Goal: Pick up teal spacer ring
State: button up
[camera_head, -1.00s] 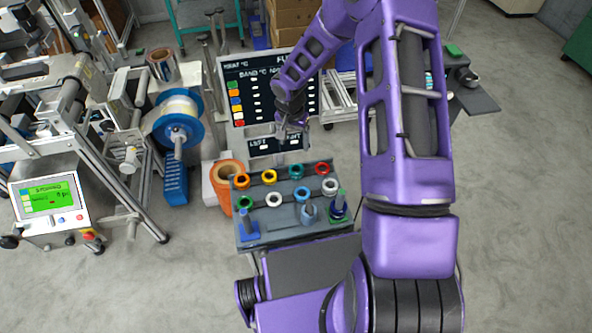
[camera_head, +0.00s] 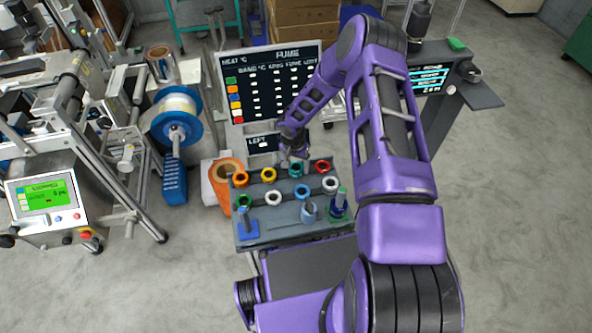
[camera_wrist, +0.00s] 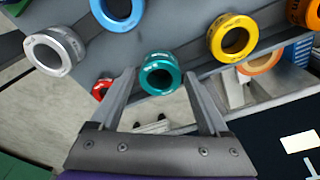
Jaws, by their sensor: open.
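The teal spacer ring (camera_wrist: 158,58) lies in the middle of the wrist view, between the tips of my open gripper (camera_wrist: 159,78). The fingers are on either side of it with nothing held; I cannot tell how high they are above it. In the head view the teal ring (camera_head: 295,173) is in the back row of the grey bench (camera_head: 280,233). My gripper (camera_head: 293,157) is just above and behind it there and partly covers that spot.
The yellow ring (camera_head: 269,177) and red ring (camera_head: 322,168) flank it in the back row. The blue ring (camera_head: 302,192) and silver ring (camera_head: 330,185) are in front. A dark display board (camera_head: 262,66) stands close behind the bench. Posts stand at the bench's front.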

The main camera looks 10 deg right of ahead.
jog(key=shift+f, duration=0.3)
jog(key=c, duration=1.2)
jog(key=shift+r, duration=0.15)
